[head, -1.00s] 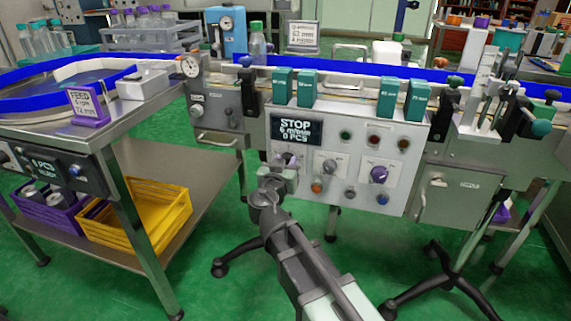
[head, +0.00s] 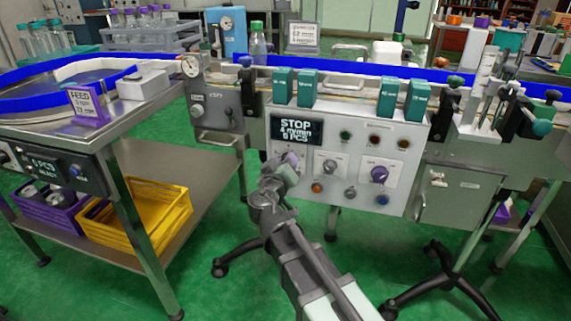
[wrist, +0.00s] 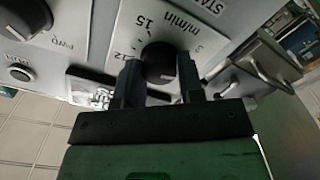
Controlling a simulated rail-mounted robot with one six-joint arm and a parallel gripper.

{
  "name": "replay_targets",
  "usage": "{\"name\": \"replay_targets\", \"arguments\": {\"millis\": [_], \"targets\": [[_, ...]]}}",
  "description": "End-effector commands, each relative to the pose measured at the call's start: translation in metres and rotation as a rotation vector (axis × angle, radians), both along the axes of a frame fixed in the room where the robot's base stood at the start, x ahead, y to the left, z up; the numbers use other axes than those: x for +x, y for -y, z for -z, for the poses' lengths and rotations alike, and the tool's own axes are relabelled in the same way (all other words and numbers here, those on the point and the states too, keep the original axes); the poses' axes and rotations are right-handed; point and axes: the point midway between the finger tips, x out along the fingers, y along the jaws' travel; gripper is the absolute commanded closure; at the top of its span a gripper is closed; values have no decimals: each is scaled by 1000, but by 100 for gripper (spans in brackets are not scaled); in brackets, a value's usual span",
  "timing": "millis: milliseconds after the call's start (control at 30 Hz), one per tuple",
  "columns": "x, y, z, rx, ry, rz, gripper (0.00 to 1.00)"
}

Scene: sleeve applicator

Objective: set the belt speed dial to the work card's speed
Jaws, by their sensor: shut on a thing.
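The belt speed dial, a dark knob (wrist: 160,62) with a printed "m/min" scale, shows in the wrist view between my two fingertips. My gripper (wrist: 160,76) is shut on it, one finger on each side. The panel display (head: 296,130) reads "STOP", a speed that looks like 4 m/min, and a blurred piece count. A white card (head: 303,38) behind the belt has text too small to read surely.
The panel (head: 390,200) carries another purple knob (head: 379,174), a grey knob (head: 330,167) and several buttons. Teal blocks (head: 388,97) stand along its top. A feed card (head: 88,104) stands on the left table. Yellow (head: 140,215) and purple crates sit below.

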Motion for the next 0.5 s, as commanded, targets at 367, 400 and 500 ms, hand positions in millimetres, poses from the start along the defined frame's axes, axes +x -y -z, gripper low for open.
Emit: {"name": "replay_targets", "arguments": {"millis": [367,400,500], "targets": [[0,0,0,-160,-41,0,88],[0,0,0,-168,-43,0,88],[0,0,0,-178,-46,0,88]]}}
